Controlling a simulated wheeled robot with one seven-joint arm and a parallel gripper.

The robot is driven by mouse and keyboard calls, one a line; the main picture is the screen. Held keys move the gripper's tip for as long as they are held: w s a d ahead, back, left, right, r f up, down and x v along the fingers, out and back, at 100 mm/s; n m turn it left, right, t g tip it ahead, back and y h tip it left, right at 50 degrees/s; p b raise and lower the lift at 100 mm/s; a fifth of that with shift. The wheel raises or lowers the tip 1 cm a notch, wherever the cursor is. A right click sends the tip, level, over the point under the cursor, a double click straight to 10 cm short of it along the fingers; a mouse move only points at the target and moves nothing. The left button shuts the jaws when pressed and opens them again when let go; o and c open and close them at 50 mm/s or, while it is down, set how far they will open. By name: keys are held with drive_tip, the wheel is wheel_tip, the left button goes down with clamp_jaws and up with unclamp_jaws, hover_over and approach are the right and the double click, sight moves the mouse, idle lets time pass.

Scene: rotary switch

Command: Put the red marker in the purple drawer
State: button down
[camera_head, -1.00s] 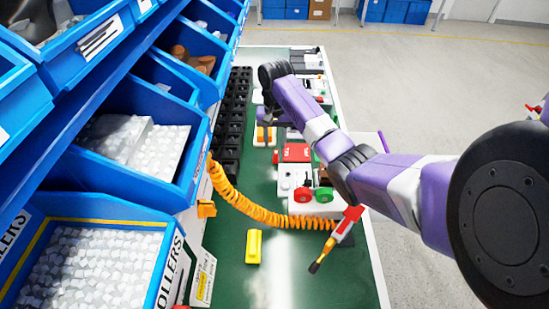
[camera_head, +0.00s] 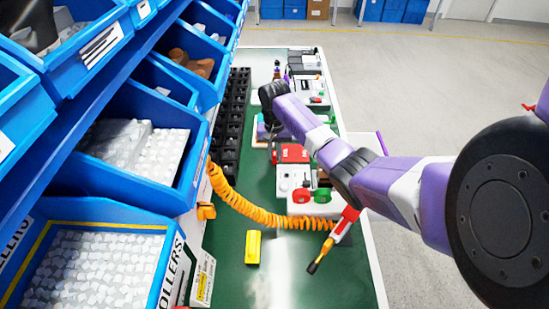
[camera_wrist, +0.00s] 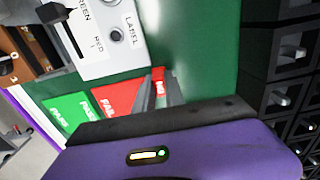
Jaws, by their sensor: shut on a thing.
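My gripper (camera_wrist: 162,92) is shut on a small red piece (camera_wrist: 159,76), which looks like the red marker, in the wrist view. Most of it is hidden by the fingers. In the head view my gripper (camera_head: 273,152) hangs over the green bench, left of a red box, and the marker is too small to make out. A thin purple edge (camera_head: 382,144) shows at the bench's right side, behind my arm. It may be the purple drawer, but its inside is hidden.
A red FAIL area (camera_wrist: 115,98) and a green PASS area (camera_wrist: 72,112) lie near the fingers, with a grey switch panel (camera_wrist: 110,35) beyond. Black bins (camera_head: 233,120) line the bench's left. An orange coiled hose (camera_head: 245,208) and yellow block (camera_head: 253,247) lie nearer.

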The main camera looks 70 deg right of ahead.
drive_tip(key=shift+r, duration=0.15)
wheel_tip(320, 180, up, 10)
drive_tip(key=shift+f, duration=0.1)
wheel_tip(320, 180, up, 9)
drive_tip(key=p, duration=0.6)
hover_over(274, 153)
drive_tip(key=shift+r, duration=0.45)
